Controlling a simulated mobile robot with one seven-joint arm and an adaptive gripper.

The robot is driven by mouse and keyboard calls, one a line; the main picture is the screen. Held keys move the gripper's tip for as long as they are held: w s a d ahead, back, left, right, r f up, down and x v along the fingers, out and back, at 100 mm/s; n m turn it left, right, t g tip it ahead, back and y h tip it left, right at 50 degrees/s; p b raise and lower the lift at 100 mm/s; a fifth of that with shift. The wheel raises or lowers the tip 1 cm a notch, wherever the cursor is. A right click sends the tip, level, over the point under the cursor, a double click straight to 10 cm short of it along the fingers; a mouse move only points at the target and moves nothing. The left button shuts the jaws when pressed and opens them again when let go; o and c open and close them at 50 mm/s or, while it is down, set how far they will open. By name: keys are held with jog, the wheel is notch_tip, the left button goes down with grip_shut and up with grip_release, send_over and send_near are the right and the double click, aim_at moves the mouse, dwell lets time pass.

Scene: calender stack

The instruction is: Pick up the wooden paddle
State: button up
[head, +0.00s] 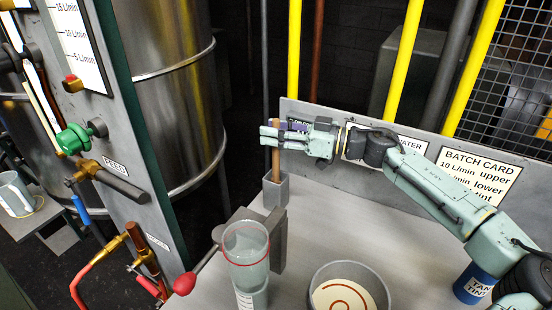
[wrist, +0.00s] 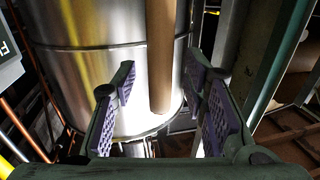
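The wooden paddle (head: 275,165) stands upright in a grey square holder (head: 277,190) at the back left of the bench, with its brown shaft showing and its lower end hidden in the holder. My gripper (head: 271,137) is level with the upper shaft, its fingers pointing left. In the wrist view the shaft (wrist: 160,60) runs down between the two spread fingers of my gripper (wrist: 162,88), with gaps on both sides. My gripper is open and holds nothing.
A clear beaker (head: 247,255) stands in front of the holder beside a red-knobbed lever (head: 185,284). A round bowl (head: 348,288) and a blue tint can (head: 475,284) are on the bench. A grey panel (head: 330,120) stands behind.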

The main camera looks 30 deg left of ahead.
jog(key=shift+c, duration=0.6)
grip_shut()
